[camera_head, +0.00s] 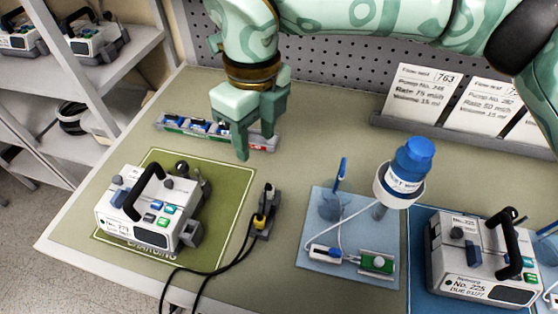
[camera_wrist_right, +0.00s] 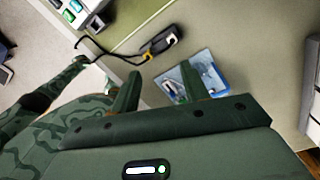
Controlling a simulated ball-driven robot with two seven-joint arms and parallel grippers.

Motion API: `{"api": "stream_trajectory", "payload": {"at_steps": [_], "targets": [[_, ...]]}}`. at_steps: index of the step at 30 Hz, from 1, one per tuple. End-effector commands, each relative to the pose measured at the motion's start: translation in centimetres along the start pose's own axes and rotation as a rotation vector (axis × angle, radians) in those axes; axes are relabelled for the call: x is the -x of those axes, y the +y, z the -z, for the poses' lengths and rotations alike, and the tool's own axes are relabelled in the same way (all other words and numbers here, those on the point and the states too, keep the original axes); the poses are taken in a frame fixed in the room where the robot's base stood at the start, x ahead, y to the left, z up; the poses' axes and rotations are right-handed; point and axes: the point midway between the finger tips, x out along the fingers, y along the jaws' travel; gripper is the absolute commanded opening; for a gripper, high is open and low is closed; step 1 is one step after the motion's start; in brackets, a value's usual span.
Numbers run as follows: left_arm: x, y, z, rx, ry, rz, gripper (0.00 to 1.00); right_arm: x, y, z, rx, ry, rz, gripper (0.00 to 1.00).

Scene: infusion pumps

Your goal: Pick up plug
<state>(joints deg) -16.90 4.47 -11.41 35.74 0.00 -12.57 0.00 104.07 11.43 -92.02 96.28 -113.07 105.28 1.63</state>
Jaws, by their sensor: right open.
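A plug with a yellow part (camera_head: 259,220) sits at the near end of a small dark and grey block (camera_head: 269,196), to the right of the green mat. A black cable runs from it toward the table's front edge. In the right wrist view the yellow part (camera_wrist_right: 149,55) and the block (camera_wrist_right: 165,40) lie beyond the fingers. I cannot tell how far the plug is seated. My right gripper (camera_head: 256,147) is open and empty, pointing down, above and behind the plug, in front of a rack. It touches nothing that I can see. My left gripper does not show clearly.
A pump (camera_head: 140,212) stands on the green mat (camera_head: 228,178). The rack (camera_head: 172,124) holds small blue items. A blue tray (camera_head: 318,262) and a bottle (camera_head: 409,166) are to the right, with another pump (camera_head: 487,262). Bare tabletop (camera_head: 300,165) lies between.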

Motion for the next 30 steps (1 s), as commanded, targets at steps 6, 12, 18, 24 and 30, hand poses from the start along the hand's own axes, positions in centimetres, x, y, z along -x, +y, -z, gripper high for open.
{"api": "stream_trajectory", "payload": {"at_steps": [6, 12, 18, 24, 30], "targets": [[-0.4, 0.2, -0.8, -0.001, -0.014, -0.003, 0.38, -2.5, -0.7, 0.5, -0.003, 0.015, 0.042, 0.45], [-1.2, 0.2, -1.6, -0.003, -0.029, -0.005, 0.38, -7.7, -0.9, 0.6, -0.003, 0.015, 0.039, 0.45], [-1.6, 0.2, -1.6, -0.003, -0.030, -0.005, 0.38, -10.6, -1.0, 0.6, -0.004, 0.012, 0.040, 0.45], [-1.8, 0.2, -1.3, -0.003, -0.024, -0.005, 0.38, -11.8, -1.3, 0.7, -0.004, 0.012, 0.039, 0.45], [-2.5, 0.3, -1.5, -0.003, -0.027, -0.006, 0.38, -15.1, -2.0, 1.1, -0.004, 0.013, 0.038, 0.45]]}}
